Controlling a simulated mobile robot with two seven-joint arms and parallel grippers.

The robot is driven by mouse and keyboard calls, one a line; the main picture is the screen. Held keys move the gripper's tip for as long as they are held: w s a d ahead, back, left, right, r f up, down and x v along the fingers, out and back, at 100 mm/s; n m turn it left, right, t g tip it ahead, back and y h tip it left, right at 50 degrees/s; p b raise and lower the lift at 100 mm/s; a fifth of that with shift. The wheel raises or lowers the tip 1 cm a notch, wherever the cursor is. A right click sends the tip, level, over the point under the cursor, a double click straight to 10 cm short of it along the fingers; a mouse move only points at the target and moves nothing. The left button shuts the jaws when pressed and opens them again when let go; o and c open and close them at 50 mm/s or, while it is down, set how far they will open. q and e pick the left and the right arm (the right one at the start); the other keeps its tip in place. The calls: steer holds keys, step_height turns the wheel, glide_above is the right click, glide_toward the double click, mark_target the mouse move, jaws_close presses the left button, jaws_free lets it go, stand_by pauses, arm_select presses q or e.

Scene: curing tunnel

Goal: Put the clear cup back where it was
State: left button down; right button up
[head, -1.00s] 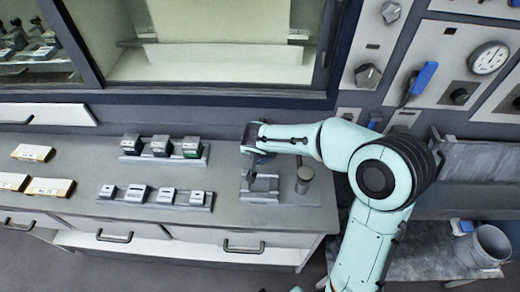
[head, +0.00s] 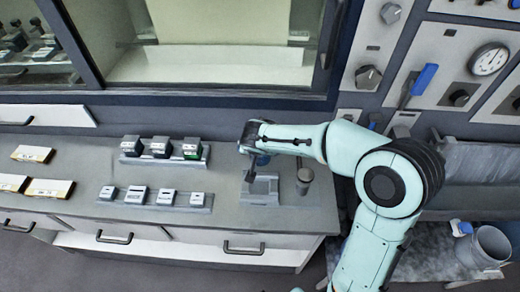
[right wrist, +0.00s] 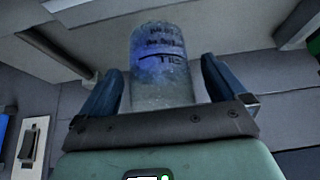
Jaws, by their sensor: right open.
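The clear cup (right wrist: 163,75) stands between the two blue fingers of my right gripper (right wrist: 162,70) in the right wrist view. It is a see-through cylinder with a bluish tint and dark lettering. The fingers are open, with a gap on each side of the cup. In the head view my right gripper (head: 252,170) is low over the right end of the counter, at a small grey plate (head: 262,198). A bit of blue (head: 262,159) shows under the wrist there; I cannot tell if it is the cup. My left gripper is not in view.
A metal cylinder (head: 304,180) stands close right of the plate. Left of it on the counter (head: 232,220) are a rack of dark blocks (head: 160,147), a rack of pale blocks (head: 167,196) and several yellowish packs (head: 50,188). The glazed cabinet (head: 215,45) rises behind.

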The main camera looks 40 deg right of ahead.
steer(key=v, duration=1)
steer(key=shift+s, duration=0.2)
steer(key=shift+a, duration=0.1)
